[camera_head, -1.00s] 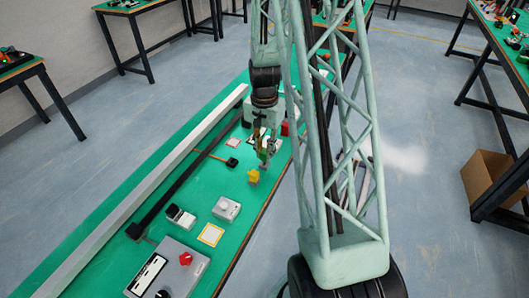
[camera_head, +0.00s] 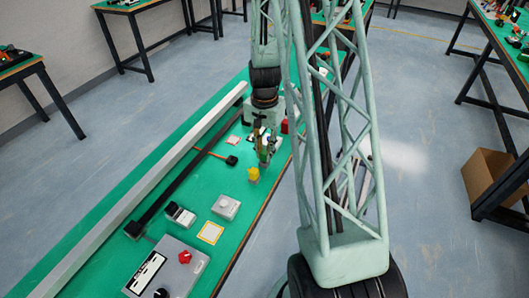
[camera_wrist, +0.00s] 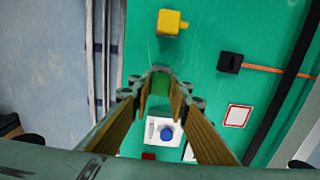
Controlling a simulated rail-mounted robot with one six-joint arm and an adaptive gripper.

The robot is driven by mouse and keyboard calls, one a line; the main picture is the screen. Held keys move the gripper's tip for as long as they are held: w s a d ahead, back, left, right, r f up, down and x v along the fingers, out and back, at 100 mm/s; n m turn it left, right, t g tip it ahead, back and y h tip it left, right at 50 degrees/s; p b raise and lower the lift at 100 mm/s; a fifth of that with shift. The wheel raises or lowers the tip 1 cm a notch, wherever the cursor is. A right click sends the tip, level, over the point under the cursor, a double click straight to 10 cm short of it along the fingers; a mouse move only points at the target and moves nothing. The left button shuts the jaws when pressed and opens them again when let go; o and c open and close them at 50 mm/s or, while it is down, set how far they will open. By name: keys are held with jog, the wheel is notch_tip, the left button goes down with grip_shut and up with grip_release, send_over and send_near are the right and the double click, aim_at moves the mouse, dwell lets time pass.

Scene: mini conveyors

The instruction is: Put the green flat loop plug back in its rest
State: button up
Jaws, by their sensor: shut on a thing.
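My gripper (camera_wrist: 160,78) is shut on the green flat loop plug (camera_wrist: 160,88), which shows as a darker green piece between the fingertips in the wrist view. The fingers hide most of the plug, and its loop shape cannot be made out. In the head view my gripper (camera_head: 264,158) hangs over the green bench near its right edge, just behind a yellow block (camera_head: 253,174). The yellow block also shows ahead of the fingertips in the wrist view (camera_wrist: 171,22), apart from them. I cannot tell which thing is the plug's rest.
A black block (camera_head: 231,160) with an orange cable lies left of my gripper. A white box with a blue knob (camera_wrist: 166,133) shows between the fingers. A grey knob box (camera_head: 228,207) and a yellow-framed card (camera_head: 210,232) lie nearer. A long rail borders the left.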

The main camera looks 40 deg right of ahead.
aim_at(264, 152)
jog(key=shift+f+b, duration=0.4)
jog(key=shift+f, duration=0.2)
jog(key=o, duration=0.9)
jog(key=shift+o, duration=0.2)
jog(key=shift+r, duration=0.15)
notch_tip(264, 152, up, 12)
dwell(0.6)
dwell(0.8)
dwell(0.3)
